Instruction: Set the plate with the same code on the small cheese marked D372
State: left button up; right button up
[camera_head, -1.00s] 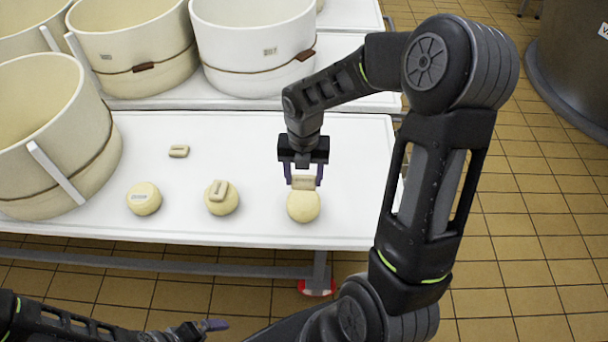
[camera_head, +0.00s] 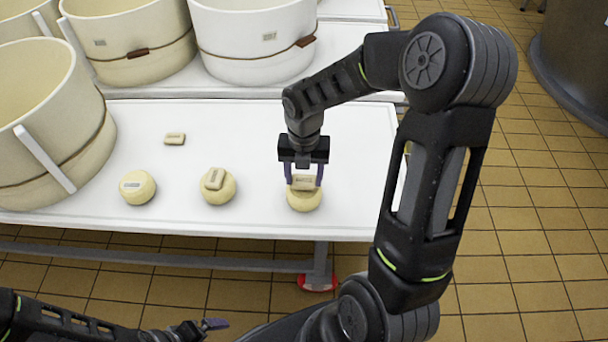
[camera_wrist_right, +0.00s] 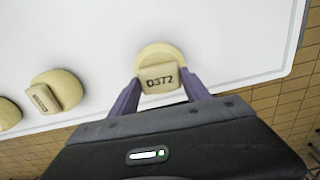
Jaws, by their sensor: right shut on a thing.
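My right gripper (camera_head: 303,178) is shut on a small beige plate (camera_head: 303,183), whose code reads D372 in the right wrist view (camera_wrist_right: 160,78). The plate is over a small round cheese (camera_head: 304,201) at the right of the white table; the cheese also shows behind the plate in the wrist view (camera_wrist_right: 158,53). I cannot tell whether plate and cheese touch. The plate hides any mark on this cheese. A middle cheese (camera_head: 226,193) has a plate (camera_head: 214,178) on it. My left gripper (camera_head: 207,326) is low at the front, its fingers small and unclear.
Another cheese (camera_head: 139,193) with a label on top sits at the left. A loose plate (camera_head: 174,139) lies behind it. Large cream vats (camera_head: 40,130) stand at the left and on the table behind. The white table (camera_head: 240,140) is bare between these.

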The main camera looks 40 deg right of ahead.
jog(key=shift+f+b, duration=0.35)
jog(key=shift+f, duration=0.25)
dwell(0.8)
jog(key=o, duration=1.4)
notch_tip(320, 180, up, 8)
jog(key=shift+f+p, duration=0.1)
jog(key=shift+p, duration=0.75)
